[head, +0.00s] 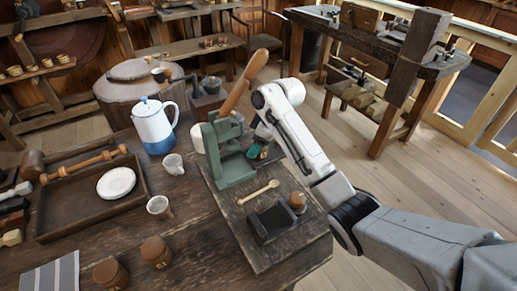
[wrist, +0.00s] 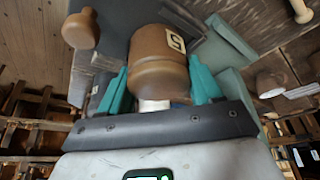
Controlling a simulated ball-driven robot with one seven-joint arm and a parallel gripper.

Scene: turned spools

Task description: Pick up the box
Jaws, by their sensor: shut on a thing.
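A brown, round turned box (wrist: 160,50) with a pale number label sits between the two teal fingers of my gripper (wrist: 160,76) in the wrist view. The fingers press on it from both sides, so my gripper is shut on it. In the head view my gripper (head: 257,151) is beside the green press (head: 232,168), above the far part of the dark board; the box is mostly hidden there by my gripper and wrist. Two similar brown round boxes stand at the front of the table, one on the left (head: 110,273) and one on the right (head: 157,251).
The green press with its long wooden handle (head: 243,84) stands close on the left. The board (head: 240,233) also holds a wooden spoon (head: 259,192), a dark tray (head: 272,222) and a small brown knobbed piece (head: 297,202). A blue-white pot (head: 154,124) and cups stand further left.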

